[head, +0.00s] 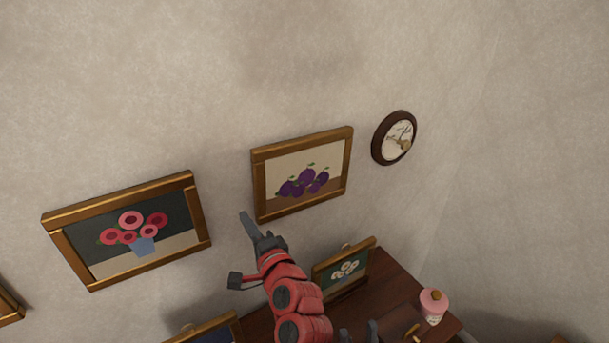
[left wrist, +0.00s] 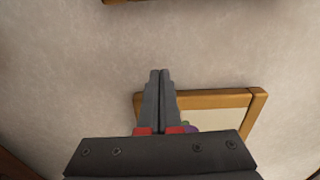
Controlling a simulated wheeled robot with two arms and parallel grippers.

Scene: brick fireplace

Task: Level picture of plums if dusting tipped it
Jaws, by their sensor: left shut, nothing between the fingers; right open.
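The picture of plums (head: 303,171) hangs on the wall in a gold-brown frame, purple plums on a cream ground. Its top edge slopes up to the right in the head view, as the flower picture's does; I cannot tell for sure whether it is tipped. My left gripper (head: 245,217) is shut and empty, by the frame's lower left corner. In the left wrist view its fingers (left wrist: 160,74) overlap the left part of the plum picture's frame (left wrist: 220,99); contact cannot be judged. My right gripper (head: 358,329) is open at the bottom edge, mostly out of view.
Below, a small framed picture (head: 343,271) and a pink jar (head: 434,306) stand on a dark wooden surface (head: 392,288). The wall above is clear, with a faint dark patch.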

